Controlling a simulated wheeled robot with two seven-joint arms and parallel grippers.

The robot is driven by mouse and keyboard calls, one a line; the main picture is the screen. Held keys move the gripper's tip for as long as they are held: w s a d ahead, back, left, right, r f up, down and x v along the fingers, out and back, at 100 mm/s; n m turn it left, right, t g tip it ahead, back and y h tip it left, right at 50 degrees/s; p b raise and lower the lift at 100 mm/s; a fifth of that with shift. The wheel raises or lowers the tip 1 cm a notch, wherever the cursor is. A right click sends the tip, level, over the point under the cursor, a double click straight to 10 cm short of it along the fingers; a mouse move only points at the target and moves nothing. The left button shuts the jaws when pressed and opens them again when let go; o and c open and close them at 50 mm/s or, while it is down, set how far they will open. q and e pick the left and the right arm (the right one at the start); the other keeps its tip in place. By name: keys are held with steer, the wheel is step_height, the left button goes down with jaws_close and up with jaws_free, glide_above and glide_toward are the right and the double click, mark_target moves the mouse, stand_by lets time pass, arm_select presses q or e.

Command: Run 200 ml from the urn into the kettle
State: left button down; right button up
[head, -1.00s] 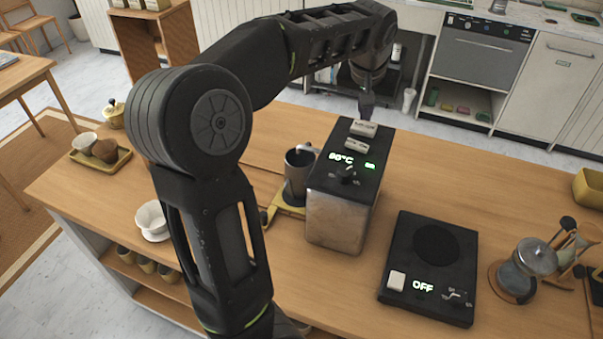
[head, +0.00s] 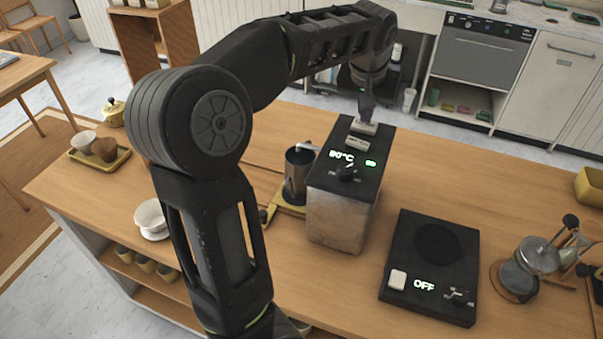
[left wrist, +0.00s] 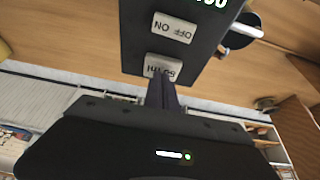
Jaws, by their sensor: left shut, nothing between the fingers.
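The urn (head: 341,215) is a metal box with a black top, a 90°C display, a small green light and a dark knob. Two pale buttons sit on its top: an ON/OFF button (left wrist: 174,27) and, at the far edge, a second button (left wrist: 160,66) whose label is partly covered. The dark kettle (head: 297,182) stands beside the urn's left side, by its spout. My left gripper (head: 366,113) is shut and empty, pointing down at the far button. Its fingertips, also in the left wrist view (left wrist: 161,84), are at that button; I cannot tell whether they press it. My right gripper is out of view.
A black hot plate (head: 430,262) reading OFF lies right of the urn, with a glass pot (head: 517,276) further right. A white dripper (head: 151,217) and a tray with cups (head: 116,170) are at left. The counter behind the hot plate is clear.

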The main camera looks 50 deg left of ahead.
arm_select(q)
steer(key=shift+f, duration=0.4)
steer(key=shift+r, duration=0.15)
steer(key=shift+r+p, duration=0.5)
steer(key=shift+r, duration=0.35)
steer(key=shift+f+b, duration=0.75)
steer(key=shift+f, duration=0.15)
stand_by(1.4)
steer(key=shift+r+p, duration=0.65)
steer(key=shift+r, duration=0.2)
steer(key=shift+f+b, duration=0.8)
steer(key=shift+f, duration=0.15)
stand_by(1.2)
steer(key=shift+r, duration=0.15)
steer(key=shift+r+p, duration=0.75)
steer(key=shift+r, duration=0.05)
